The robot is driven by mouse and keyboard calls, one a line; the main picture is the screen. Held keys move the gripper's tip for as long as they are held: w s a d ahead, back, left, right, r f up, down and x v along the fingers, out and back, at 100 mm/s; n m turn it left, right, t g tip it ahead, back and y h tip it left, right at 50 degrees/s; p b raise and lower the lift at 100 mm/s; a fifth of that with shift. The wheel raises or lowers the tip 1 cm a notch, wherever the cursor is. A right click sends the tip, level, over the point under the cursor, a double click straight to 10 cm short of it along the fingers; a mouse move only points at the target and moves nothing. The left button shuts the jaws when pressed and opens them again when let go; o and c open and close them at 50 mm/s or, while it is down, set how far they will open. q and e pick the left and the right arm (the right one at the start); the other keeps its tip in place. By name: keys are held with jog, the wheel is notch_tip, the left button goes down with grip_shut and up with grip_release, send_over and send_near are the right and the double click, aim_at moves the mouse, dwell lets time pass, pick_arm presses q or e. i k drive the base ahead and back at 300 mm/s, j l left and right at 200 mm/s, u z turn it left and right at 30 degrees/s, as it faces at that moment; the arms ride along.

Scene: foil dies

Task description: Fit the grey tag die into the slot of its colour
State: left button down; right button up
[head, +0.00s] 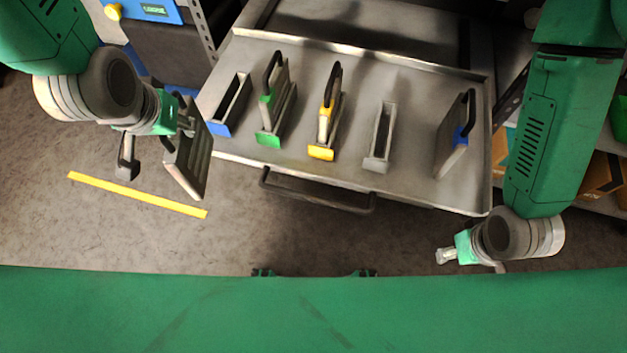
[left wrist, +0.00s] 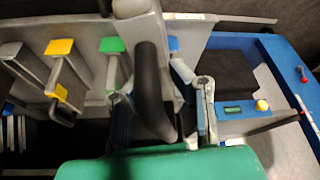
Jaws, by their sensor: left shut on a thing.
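My left gripper (head: 150,150) is shut on the black handle of a grey metal die (head: 190,162), held off the left edge of the tray, above the floor. In the left wrist view, the black handle (left wrist: 150,90) runs between the fingers of my left gripper (left wrist: 163,112). No coloured tag shows clearly on the held die. The grey slot (head: 380,135) is empty on the tray, right of the yellow one. My right gripper (head: 470,258) is empty at the lower right, its fingers apart.
The metal tray (head: 425,185) has raised edges. The blue slot (head: 231,105) is empty. A green-tagged die (head: 280,90) and a yellow-tagged die (head: 331,100) stand in their slots. A blue-tagged die (head: 452,140) stands at the tray's right. A drawer handle (head: 318,198) sticks out in front.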

aim_at(378, 142)
jog(key=l+u, duration=0.2)
jog(key=l, duration=1.95)
jog(key=i+l, duration=0.2)
jog(key=l, duration=0.2)
